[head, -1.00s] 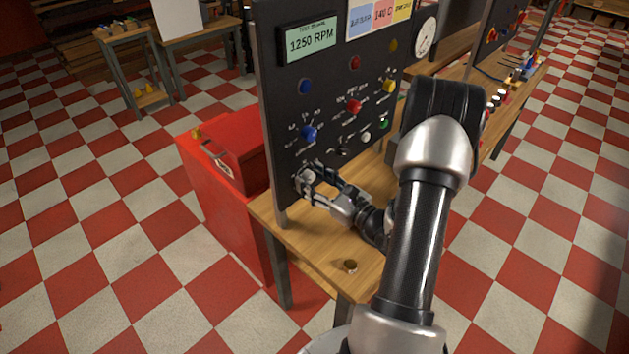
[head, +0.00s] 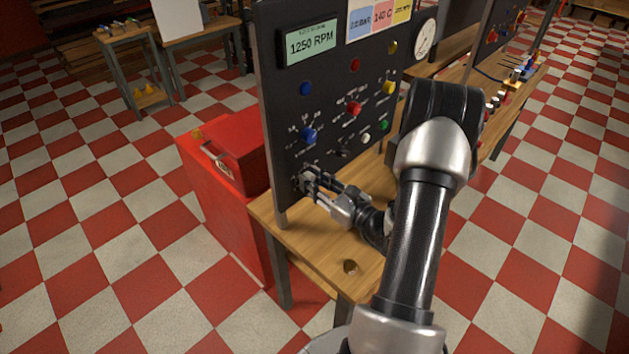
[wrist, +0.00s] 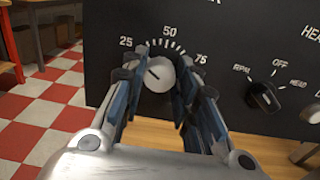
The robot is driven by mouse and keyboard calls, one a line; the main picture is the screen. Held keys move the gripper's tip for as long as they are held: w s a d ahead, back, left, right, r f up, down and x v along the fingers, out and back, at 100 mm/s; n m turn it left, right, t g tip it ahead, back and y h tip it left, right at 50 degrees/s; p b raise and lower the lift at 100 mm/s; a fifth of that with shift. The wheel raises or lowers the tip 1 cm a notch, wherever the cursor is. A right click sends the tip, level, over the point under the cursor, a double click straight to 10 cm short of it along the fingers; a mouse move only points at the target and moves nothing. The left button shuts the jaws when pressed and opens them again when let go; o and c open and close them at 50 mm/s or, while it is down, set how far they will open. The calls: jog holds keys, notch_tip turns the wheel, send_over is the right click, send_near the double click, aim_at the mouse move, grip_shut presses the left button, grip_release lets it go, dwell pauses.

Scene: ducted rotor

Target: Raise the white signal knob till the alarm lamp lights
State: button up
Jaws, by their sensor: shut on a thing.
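The white signal knob (wrist: 158,76) is on the dark panel (head: 290,150), in the middle of a scale marked 25, 50 and 75. Its dark pointer line tilts up and left, between 25 and 50. My gripper (wrist: 160,82) is shut on the knob, one finger on each side. In the head view my gripper (head: 304,182) is at the panel's lower left and largely hides the knob. Blue (head: 306,88), red (head: 355,64) and yellow (head: 392,47) round lamps sit higher on the panel. I cannot tell which is the alarm lamp; none clearly glows.
A black selector knob (wrist: 264,97), marked RPM, OFF and HEAD, is right of my gripper. Blue (head: 308,135) and red (head: 354,108) knobs sit above. A display (head: 311,42) reads 1250 RPM. A red toolbox (head: 235,150) stands left of the panel. A small round object (head: 350,267) lies on the bench.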

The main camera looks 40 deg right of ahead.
jog(key=m+p, duration=0.2)
jog(key=m, duration=0.1)
jog(key=shift+r+m+p, duration=0.1)
jog(key=shift+m+p, duration=1.1)
jog(key=shift+m, duration=0.5)
jog(key=o, duration=1.1)
jog(key=shift+c, duration=0.2)
jog(key=shift+d, duration=0.1)
jog(key=s, duration=1.2)
jog(key=shift+d, duration=0.45)
